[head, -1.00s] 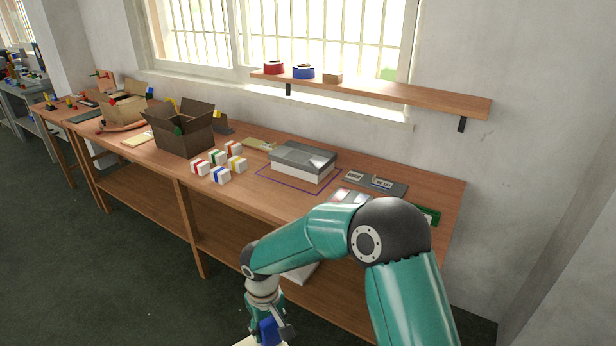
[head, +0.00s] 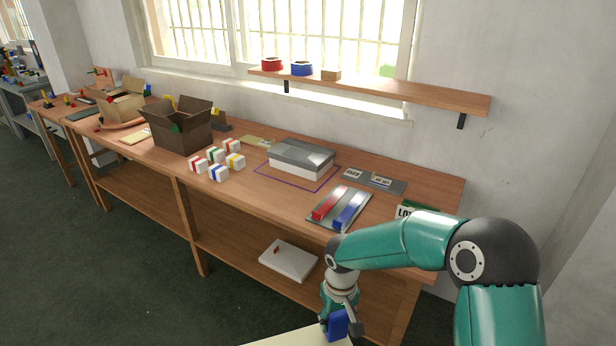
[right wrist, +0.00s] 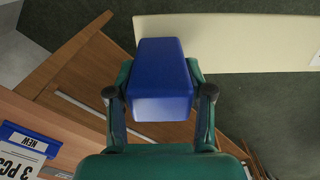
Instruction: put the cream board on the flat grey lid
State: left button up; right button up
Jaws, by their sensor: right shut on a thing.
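The cream board (head: 300,338) shows at the bottom edge of the head view, partly cut off, in front of the bench and over the floor. It shows as a long pale strip in the right wrist view (right wrist: 235,42). My right gripper (head: 338,318) is shut on a blue block (right wrist: 162,80) at the board's edge; whether the block is fixed to the board I cannot tell. The flat grey lid (head: 303,152) tops a white box on the bench, up and left of my right gripper, with nothing on it. My left gripper is not in view.
A plate with red and blue bars (head: 340,207) lies right of the lidded box. Several striped white blocks (head: 218,172) and an open brown carton (head: 178,127) stand left of it. A shelf (head: 380,92) hangs above. A white flat box (head: 288,260) lies below the bench top.

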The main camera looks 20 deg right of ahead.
aim_at(302, 151)
jog(key=z, duration=0.1)
jog(key=i, duration=1)
jog(key=u, duration=0.1)
